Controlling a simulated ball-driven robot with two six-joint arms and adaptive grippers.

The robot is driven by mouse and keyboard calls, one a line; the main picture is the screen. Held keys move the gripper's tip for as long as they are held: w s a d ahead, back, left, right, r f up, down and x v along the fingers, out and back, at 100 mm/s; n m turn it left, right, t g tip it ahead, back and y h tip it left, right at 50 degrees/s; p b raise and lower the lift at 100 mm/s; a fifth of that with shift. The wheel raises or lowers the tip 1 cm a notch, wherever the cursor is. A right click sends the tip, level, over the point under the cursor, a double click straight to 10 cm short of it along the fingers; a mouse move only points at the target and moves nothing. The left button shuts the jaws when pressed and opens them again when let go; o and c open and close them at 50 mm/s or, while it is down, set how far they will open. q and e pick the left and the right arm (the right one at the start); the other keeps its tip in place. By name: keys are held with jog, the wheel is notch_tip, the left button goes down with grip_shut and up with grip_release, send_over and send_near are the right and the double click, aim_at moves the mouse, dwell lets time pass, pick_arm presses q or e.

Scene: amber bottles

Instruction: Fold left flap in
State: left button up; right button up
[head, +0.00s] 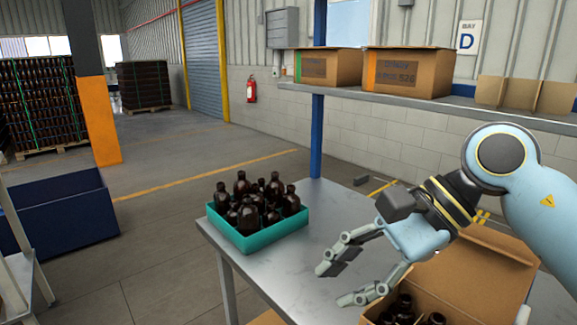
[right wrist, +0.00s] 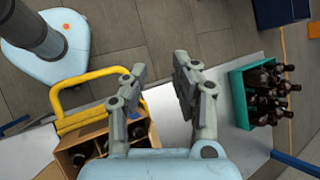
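The open cardboard box (head: 470,288) stands on the steel table at the lower right, partly cut off by the frame. Dark bottles (head: 403,308) stand in it. A raised cardboard flap (head: 505,246) shows at its far side, partly behind my right arm. The left flap cannot be clearly made out. My right gripper (head: 336,284) is open and empty, its fingers pointing left, above the table at the box's left side. In the right wrist view the gripper (right wrist: 160,66) has its fingers apart, and the box (right wrist: 72,160) lies at the lower left, partly behind a finger. My left gripper is not in view.
A turquoise tray (head: 277,237) of amber bottles stands on the steel table (head: 290,262), left of the gripper. A blue post (head: 317,135) rises behind the table. A shelf (head: 420,104) with cardboard boxes runs behind. Bare tabletop lies between tray and gripper.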

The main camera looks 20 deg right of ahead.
jog(key=w+a+r+m+t+y+p, duration=0.1)
jog(key=w+a+r+m+t+y, duration=0.1)
jog(key=r, duration=0.3)
jog(key=w+a+r+m+t+y+p, duration=0.1)
jog(key=w+a+r+m+t+y, duration=0.2)
jog(key=a+r+m+t, duration=0.1)
jog(key=shift+r+m+t+y, duration=0.3)
jog(key=shift+r+m+t, duration=0.15)
jog(key=shift+r, duration=0.65)
jog(key=shift+m, duration=0.25)
